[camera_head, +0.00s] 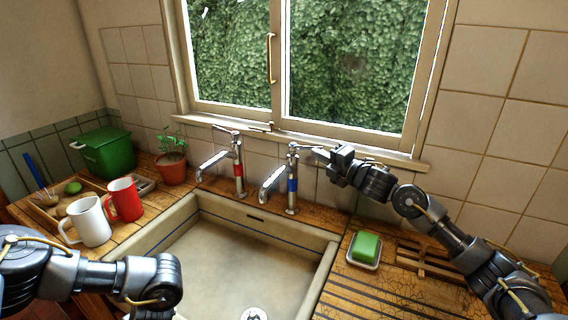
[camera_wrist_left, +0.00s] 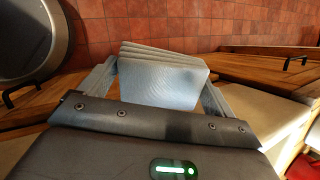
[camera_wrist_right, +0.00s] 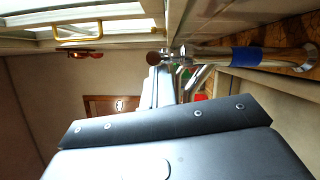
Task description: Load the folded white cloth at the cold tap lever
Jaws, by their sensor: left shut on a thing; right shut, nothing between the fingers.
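The folded white cloth (camera_wrist_left: 165,78) is held between the fingers of my left gripper (camera_wrist_left: 160,85), its layered folds sticking out past the fingertips. In the head view the left arm reaches in at the lower left, and its gripper and the cloth are out of frame. The cold tap (camera_head: 292,182) has a blue band and stands at the back right of the sink; it also shows in the right wrist view (camera_wrist_right: 245,56). My right gripper (camera_head: 322,154) is shut and empty, just right of the tap's top. Whether it touches the lever (camera_head: 298,146) cannot be told.
A red-banded tap (camera_head: 239,170) stands left of the cold one, above the empty sink (camera_head: 330,258). Green soap (camera_head: 366,246) in a dish lies right of the sink. White (camera_head: 91,222) and red (camera_head: 124,200) mugs, a potted plant (camera_head: 172,168) and a green bin (camera_head: 107,152) stand left.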

